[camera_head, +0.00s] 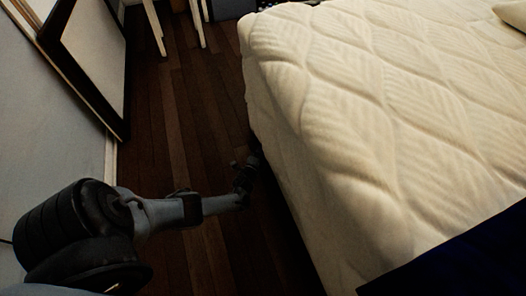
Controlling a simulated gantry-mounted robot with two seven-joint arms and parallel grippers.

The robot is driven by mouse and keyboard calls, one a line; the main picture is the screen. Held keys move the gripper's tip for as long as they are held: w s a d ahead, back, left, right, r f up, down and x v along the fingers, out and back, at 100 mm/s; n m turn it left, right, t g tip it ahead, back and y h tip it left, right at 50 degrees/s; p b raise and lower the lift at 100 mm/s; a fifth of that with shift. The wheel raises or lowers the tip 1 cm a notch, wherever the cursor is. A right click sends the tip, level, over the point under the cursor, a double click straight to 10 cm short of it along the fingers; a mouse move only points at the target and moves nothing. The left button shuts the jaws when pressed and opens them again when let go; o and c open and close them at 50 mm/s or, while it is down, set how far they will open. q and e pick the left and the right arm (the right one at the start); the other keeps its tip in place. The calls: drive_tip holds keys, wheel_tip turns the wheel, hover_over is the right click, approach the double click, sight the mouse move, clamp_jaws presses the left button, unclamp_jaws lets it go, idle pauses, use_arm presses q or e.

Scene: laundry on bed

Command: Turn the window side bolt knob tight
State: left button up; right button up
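My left arm reaches in from the left, low over the floor. Its gripper (250,168) is at the left side of the bed, close to the dark gap below the mattress edge. The gripper is small and dark, so I cannot tell whether it is open or shut, or whether it touches anything. No bolt knob can be made out; the bed's side below the mattress is in deep shadow and partly behind the gripper. My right gripper is not in view.
The bed's cream quilted mattress (390,110) fills the right side, with dark blue cloth (470,262) at its lower right. A dark-framed panel (92,60) leans at the left wall. Pale furniture legs (155,28) stand at the back. Dark wooden floor (190,110) between is clear.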

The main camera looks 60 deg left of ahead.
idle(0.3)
use_arm(q)
drive_tip(key=o, duration=1)
drive_tip(key=shift+p+v, duration=2.5)
drive_tip(key=shift+v, duration=2.9)
